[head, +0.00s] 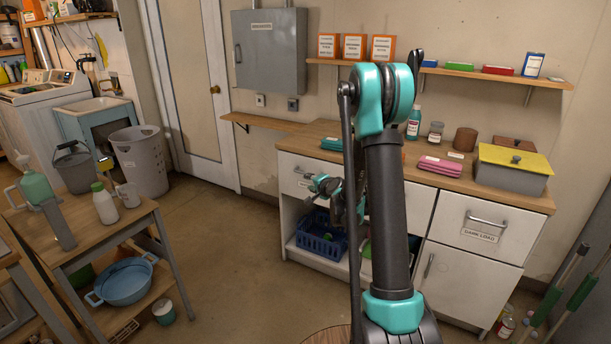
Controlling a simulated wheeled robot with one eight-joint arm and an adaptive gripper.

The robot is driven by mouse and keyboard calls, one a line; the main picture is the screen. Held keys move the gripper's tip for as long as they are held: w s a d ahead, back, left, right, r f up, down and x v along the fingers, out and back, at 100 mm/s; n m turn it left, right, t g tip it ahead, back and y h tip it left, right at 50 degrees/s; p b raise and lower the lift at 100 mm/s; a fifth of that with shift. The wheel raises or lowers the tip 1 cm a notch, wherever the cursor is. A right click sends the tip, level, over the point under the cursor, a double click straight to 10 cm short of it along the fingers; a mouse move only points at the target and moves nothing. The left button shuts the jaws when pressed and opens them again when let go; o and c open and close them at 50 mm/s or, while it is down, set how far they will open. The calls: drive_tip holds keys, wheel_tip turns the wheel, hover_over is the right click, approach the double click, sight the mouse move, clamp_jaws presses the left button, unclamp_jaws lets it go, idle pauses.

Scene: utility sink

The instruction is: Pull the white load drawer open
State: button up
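A white-fronted drawer (291,181) is at the left of the wooden-topped cabinet and looks shut. Its handle (302,171) shows just left of my gripper; any label there is too small or hidden to read. A second white drawer (508,222) at the right has a bar handle (487,221) and a label reading "DARK LOAD"; it looks shut. My gripper (318,184) is in front of the left drawer, close to its handle. I cannot tell whether it touches the handle or whether its fingers are apart. My arm hides the middle of the cabinet front.
The counter (325,134) holds folded pink cloths (441,165), bottles and a yellow-lidded grey box (512,168). A blue basket (321,233) sits in the open shelf below the left drawer. A side table (93,232) stands at the left. The floor between is clear.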

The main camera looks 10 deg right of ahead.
sight(305, 173)
drive_tip(key=w+d+f+m+t+h, duration=0.1)
drive_tip(key=w+d+f+m+t, duration=0.25)
drive_tip(key=w+f+m, duration=0.4)
drive_tip(key=shift+n+g, duration=0.25)
drive_tip(key=shift+n, duration=0.3)
drive_tip(key=x, duration=1.2)
drive_tip(key=d+x, duration=0.1)
drive_tip(key=x, duration=0.5)
drive_tip(key=shift+w, duration=0.4)
clamp_jaws()
